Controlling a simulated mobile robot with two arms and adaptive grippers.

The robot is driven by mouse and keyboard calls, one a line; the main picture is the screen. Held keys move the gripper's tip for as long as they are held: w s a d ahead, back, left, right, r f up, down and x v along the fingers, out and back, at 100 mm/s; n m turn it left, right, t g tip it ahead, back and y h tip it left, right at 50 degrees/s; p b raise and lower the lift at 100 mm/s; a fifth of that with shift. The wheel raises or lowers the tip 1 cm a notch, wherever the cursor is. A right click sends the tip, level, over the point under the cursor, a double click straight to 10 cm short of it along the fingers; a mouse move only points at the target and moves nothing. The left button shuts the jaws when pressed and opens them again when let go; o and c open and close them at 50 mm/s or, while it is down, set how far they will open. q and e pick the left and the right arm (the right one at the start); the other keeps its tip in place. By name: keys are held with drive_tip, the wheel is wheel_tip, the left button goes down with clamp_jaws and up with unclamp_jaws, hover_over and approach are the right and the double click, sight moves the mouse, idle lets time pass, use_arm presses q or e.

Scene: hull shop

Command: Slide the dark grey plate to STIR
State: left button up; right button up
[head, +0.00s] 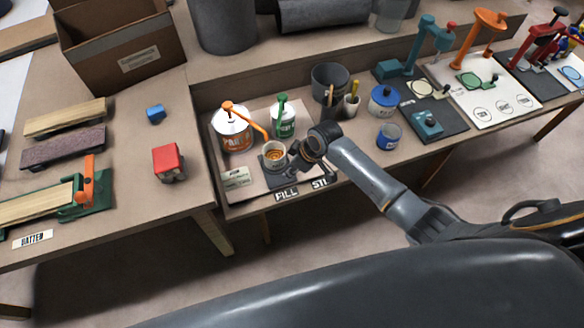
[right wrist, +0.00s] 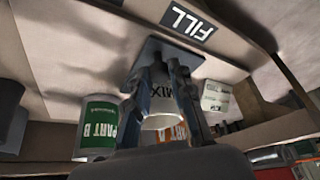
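The dark grey plate (head: 270,172) lies on the tray behind the FILL label (head: 286,194); the white MIX cup (head: 273,153), with orange-brown contents, stands on it. STIR (head: 320,182) is to the right, partly covered by my arm. My right gripper (head: 296,156) is low beside the cup, on its right. In the right wrist view the scene is upside down: the gripper's fingers (right wrist: 165,68) stand apart in front of the MIX cup (right wrist: 160,121), with the plate (right wrist: 197,59) beyond their tips. Whether they grip anything is unclear. My left gripper is out of view.
The PART A can (head: 232,135) with an orange pump and the green-topped PART B bottle (head: 283,122) stand behind the cup. A dark grey pot (head: 329,82), blue-lidded jar (head: 384,100) and blue cup (head: 389,136) are to the right. The tray has a raised rim.

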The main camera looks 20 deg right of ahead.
clamp_jaws()
drive_tip(key=d, duration=1.2)
drive_tip(key=shift+w+d+p, duration=0.25)
drive_tip(key=shift+p, duration=0.05)
drive_tip(key=o, duration=0.9)
unclamp_jaws()
drive_tip(key=shift+d, duration=0.1)
drive_tip(key=shift+r, duration=0.1)
drive_tip(key=v, duration=1.2)
